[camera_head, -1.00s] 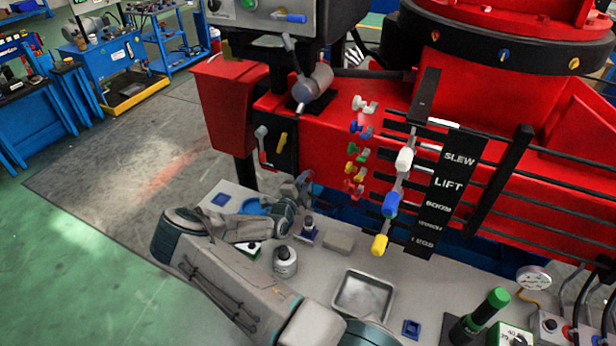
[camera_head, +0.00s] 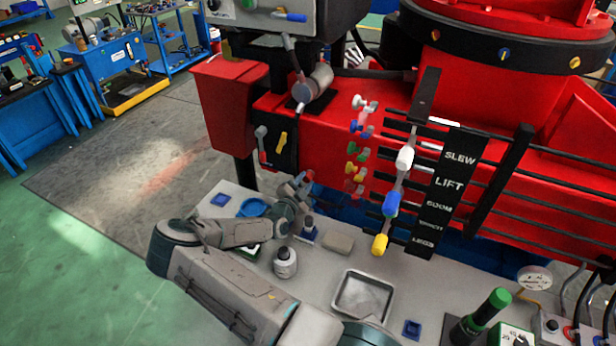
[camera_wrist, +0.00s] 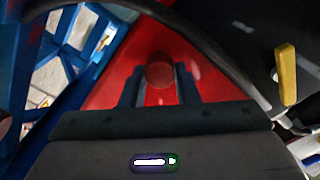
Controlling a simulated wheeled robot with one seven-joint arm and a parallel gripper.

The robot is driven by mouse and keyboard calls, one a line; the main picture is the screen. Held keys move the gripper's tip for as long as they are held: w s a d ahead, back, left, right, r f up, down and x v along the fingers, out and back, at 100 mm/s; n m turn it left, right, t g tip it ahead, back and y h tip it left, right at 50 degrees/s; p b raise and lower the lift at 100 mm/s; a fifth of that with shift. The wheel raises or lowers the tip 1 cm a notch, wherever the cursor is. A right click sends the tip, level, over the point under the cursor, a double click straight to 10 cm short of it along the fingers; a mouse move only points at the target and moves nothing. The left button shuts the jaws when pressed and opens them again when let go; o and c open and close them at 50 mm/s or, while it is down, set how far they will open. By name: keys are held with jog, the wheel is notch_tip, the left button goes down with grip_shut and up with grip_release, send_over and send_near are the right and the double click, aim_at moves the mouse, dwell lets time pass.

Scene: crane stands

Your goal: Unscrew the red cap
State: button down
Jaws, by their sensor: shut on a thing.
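The red cap (camera_wrist: 159,72) is a round, dark red disc seen end-on between my two dark blue fingers in the wrist view. My gripper (camera_wrist: 159,86) is shut on it, one finger on each side. Behind the cap is a red surface of the crane, so its edge is hard to pick out. In the head view my gripper (camera_head: 301,184) is at the lower front of the red crane body, above the back of the grey bench. The cap is too small to tell apart there. Whether the thread still holds it cannot be seen.
A black hose (camera_wrist: 215,50) arches close above the fingers in the wrist view, with a yellow handle (camera_wrist: 286,75) to the right. Coloured levers (camera_head: 391,203) stand right of my gripper. A grey bottle (camera_head: 285,262), sponge (camera_head: 338,243) and metal tray (camera_head: 364,296) are on the bench.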

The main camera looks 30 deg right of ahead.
jog(key=n, duration=0.5)
jog(key=shift+s+f+b, duration=0.1)
jog(key=shift+f+b, duration=0.05)
jog(key=shift+b, duration=0.25)
jog(key=n+b, duration=0.1)
jog(key=n, duration=0.4)
jog(key=c, duration=1)
grip_release()
jog(key=shift+a, duration=0.1)
jog(key=shift+c, duration=0.9)
jog(key=shift+r, duration=0.2)
